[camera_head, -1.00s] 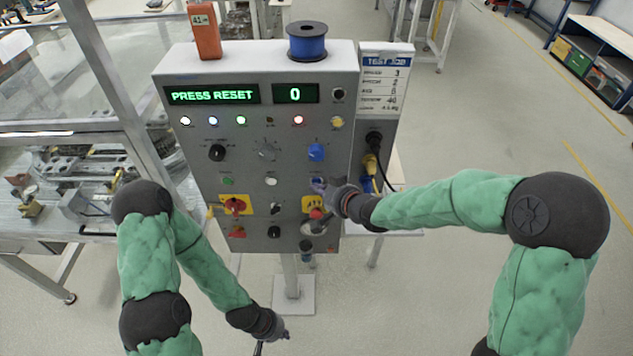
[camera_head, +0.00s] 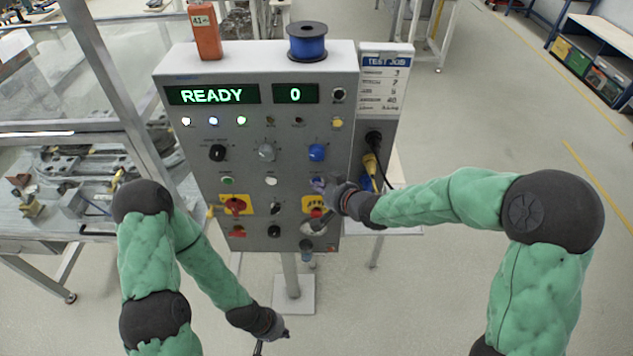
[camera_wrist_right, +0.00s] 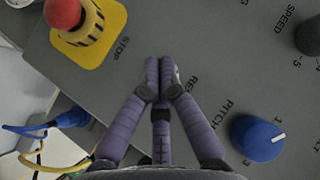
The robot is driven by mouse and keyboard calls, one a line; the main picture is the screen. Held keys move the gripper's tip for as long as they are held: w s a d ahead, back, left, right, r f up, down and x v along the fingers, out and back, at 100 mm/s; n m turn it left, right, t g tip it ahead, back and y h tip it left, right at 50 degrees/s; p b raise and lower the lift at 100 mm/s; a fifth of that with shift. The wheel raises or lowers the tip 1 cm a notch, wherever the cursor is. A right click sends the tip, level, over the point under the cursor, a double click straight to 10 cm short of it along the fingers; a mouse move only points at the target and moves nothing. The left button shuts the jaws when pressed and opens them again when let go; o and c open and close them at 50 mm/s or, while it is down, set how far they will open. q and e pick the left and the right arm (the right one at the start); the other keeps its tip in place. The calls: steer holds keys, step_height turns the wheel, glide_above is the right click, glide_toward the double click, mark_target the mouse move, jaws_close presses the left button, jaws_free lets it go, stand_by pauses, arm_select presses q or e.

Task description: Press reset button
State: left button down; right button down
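The grey control panel (camera_head: 250,160) stands upright ahead of me, and its display (camera_head: 212,95) reads READY. My right gripper (camera_head: 319,185) is at the panel's right side, below the blue knob (camera_head: 316,152). In the right wrist view its purple fingers (camera_wrist_right: 160,68) are together at the panel face, beside a partly covered label starting "RE". The reset button itself is hidden by the fingers, and contact cannot be seen directly. My left gripper (camera_head: 285,335) hangs low, in front of and below the panel; its finger opening is unclear.
The red stop button (camera_wrist_right: 64,14) on its yellow plate is close to the right fingers, and the blue pitch knob (camera_wrist_right: 257,137) is on their other side. A blue spool (camera_head: 307,42) and an orange device (camera_head: 205,32) stand on the panel top. Cables hang at the panel's right side.

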steer(key=shift+s, duration=0.75)
steer(key=shift+s+b, duration=0.9)
steer(key=shift+s, duration=1.6)
